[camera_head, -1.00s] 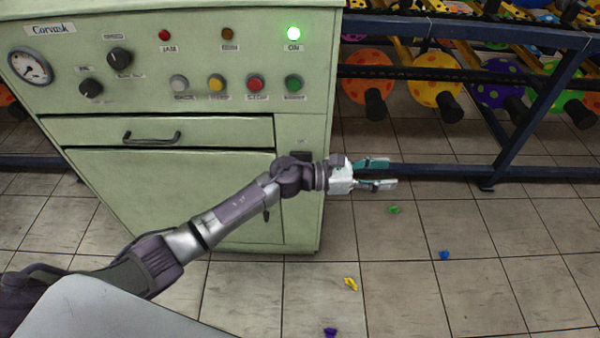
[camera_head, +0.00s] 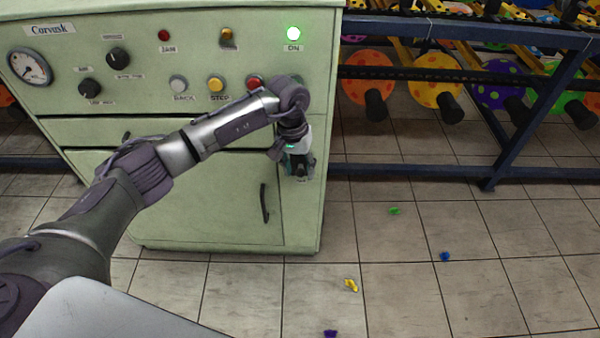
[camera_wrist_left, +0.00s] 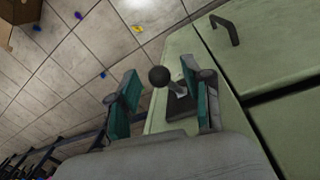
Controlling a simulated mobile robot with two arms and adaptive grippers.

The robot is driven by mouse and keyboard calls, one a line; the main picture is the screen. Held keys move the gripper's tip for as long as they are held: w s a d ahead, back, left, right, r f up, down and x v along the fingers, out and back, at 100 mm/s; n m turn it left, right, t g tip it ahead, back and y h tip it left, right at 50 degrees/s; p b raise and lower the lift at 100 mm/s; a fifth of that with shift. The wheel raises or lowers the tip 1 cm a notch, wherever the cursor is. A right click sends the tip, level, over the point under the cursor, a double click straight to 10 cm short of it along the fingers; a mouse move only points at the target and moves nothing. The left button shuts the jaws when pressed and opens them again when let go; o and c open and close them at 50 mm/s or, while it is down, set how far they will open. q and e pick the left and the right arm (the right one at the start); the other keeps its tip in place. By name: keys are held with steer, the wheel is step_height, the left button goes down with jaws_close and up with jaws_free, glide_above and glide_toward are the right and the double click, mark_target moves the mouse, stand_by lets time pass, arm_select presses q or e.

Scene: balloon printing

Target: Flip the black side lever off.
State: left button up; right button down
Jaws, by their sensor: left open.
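The black side lever is a ball-topped stick that shows in the left wrist view (camera_wrist_left: 159,76). It rises from a dark base plate (camera_wrist_left: 181,105) on the pale green machine (camera_head: 225,190). My left gripper (camera_head: 300,167) is open at the machine's right edge. In the wrist view its two teal-padded fingers stand on either side of the lever's ball, with gaps between them. In the head view my gripper and wrist hide most of the lever. My right gripper is not in view.
The machine's green ON lamp (camera_head: 293,34) is lit. My left arm crosses in front of its buttons and drawer. A dark blue rack (camera_head: 430,172) with colourful discs stands at the right. Small balloons, one yellow (camera_head: 351,285), lie on the otherwise clear tiled floor.

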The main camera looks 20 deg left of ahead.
arm_select(q)
steer(key=shift+d+f, duration=0.15)
steer(key=shift+f, duration=0.7)
jaws_close()
